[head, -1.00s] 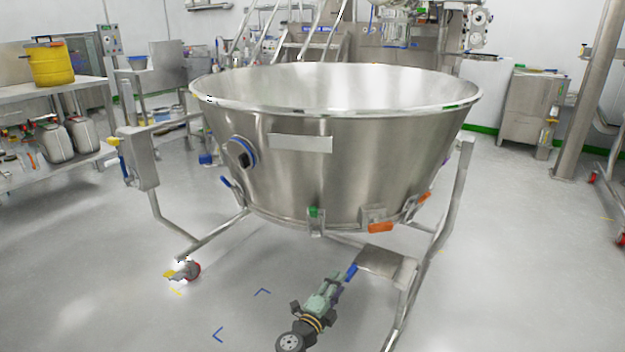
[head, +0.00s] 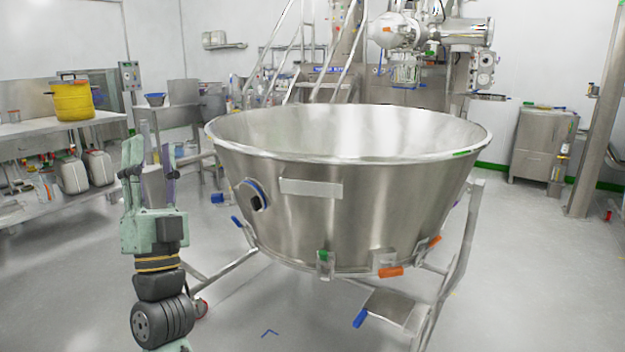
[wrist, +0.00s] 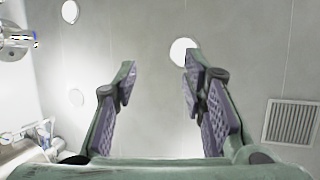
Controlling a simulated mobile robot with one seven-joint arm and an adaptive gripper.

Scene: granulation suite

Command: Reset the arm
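My gripper (head: 152,160) is raised at the left of the head view, in front of the left side of the large steel bowl. Its fingers point up, are spread apart and hold nothing. In the wrist view my gripper (wrist: 158,85) shows two fingers with purple ridged pads and an empty gap between them. Behind them is the ceiling with round lights and a vent grille (wrist: 291,122).
The large steel bowl (head: 340,205) stands on a wheeled frame just right of my arm. A steel bench (head: 50,127) with a yellow bucket (head: 74,101) is at the left. Steel stairs and machinery stand behind.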

